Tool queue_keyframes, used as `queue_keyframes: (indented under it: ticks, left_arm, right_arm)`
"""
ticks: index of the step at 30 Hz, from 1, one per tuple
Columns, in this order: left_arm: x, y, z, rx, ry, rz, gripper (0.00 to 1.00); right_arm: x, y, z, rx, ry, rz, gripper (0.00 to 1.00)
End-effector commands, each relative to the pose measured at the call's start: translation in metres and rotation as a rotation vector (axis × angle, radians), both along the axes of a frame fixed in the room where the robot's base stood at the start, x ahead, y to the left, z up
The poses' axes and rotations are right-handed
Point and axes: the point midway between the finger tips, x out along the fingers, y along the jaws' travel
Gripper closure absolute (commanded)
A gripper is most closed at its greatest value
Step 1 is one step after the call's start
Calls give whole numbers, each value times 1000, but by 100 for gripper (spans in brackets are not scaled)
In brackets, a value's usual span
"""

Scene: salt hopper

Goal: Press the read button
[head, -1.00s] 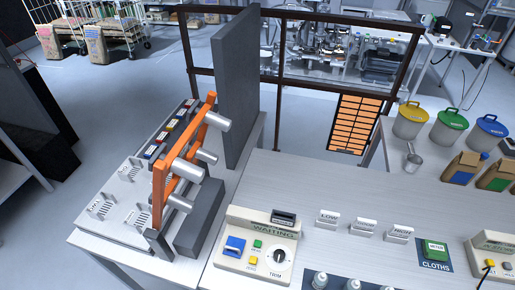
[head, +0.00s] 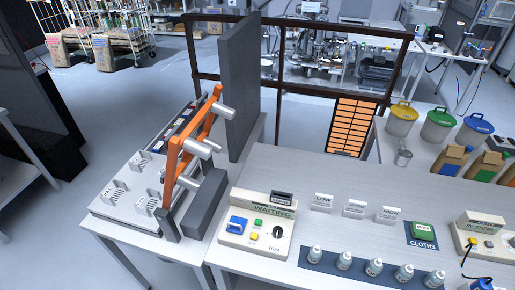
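A cream control box (head: 262,249) stands on the grey table, with a display that says WAITING. On it are a green button (head: 258,223), a yellow button (head: 255,237), a blue part (head: 237,225) at the left and a black dial (head: 278,233) at the right. The button labels are too small to read, so I cannot tell which is the read button. A second cream box (head: 487,224) at the right edge has a display that seems to read IN STORE and a yellow button (head: 474,241). Neither of my grippers is in view.
Several small white bottles (head: 344,261) stand on a dark mat in front. Label stands (head: 322,202) and a green block on a mat marked CLOTHS (head: 421,242) lie behind. An orange rack (head: 184,151) and a dark upright panel (head: 243,90) stand at the left.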

Motion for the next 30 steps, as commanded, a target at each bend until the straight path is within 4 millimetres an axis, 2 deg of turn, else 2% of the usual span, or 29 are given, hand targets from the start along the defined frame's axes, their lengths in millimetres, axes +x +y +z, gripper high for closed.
queue_keyframes:
  ticks: [3, 14, 30]
  left_arm:
    - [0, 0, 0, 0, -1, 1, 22]
    - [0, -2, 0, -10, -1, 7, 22]
    - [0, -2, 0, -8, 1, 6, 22]
  right_arm:
    - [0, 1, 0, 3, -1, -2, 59]
    - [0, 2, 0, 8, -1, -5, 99]
    - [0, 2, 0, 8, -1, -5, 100]
